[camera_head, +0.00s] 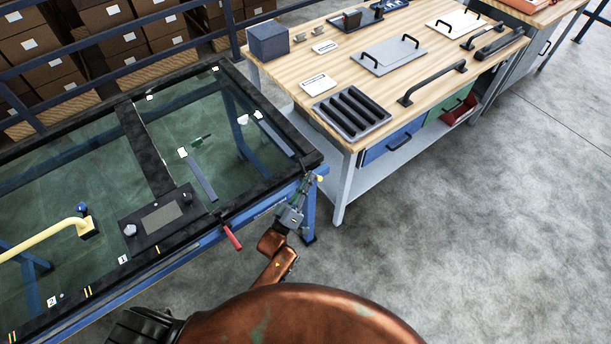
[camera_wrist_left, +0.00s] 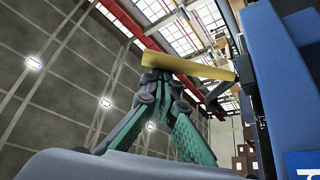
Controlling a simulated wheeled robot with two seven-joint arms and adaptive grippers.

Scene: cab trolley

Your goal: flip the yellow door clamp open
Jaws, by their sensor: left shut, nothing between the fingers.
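The yellow door clamp (camera_head: 320,178) shows as a small yellow spot at the right corner of the trolley's blue frame in the head view. In the left wrist view its yellow bar (camera_wrist_left: 195,66) runs out sideways from a blue post (camera_wrist_left: 263,75). My left gripper (camera_head: 308,188) is beside that corner, outside the frame. In the wrist view its green fingers (camera_wrist_left: 162,72) are shut and empty, with their tips at the bar's free end. I cannot tell whether they touch it. My right gripper is not in view.
A glass door (camera_head: 75,185) with black edges lies on the blue trolley, with a red lever (camera_head: 232,237) on its near side. A wooden workbench (camera_head: 290,75) with handles and a black slotted tray (camera_head: 350,112) stands behind. The floor (camera_head: 460,230) at right is clear.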

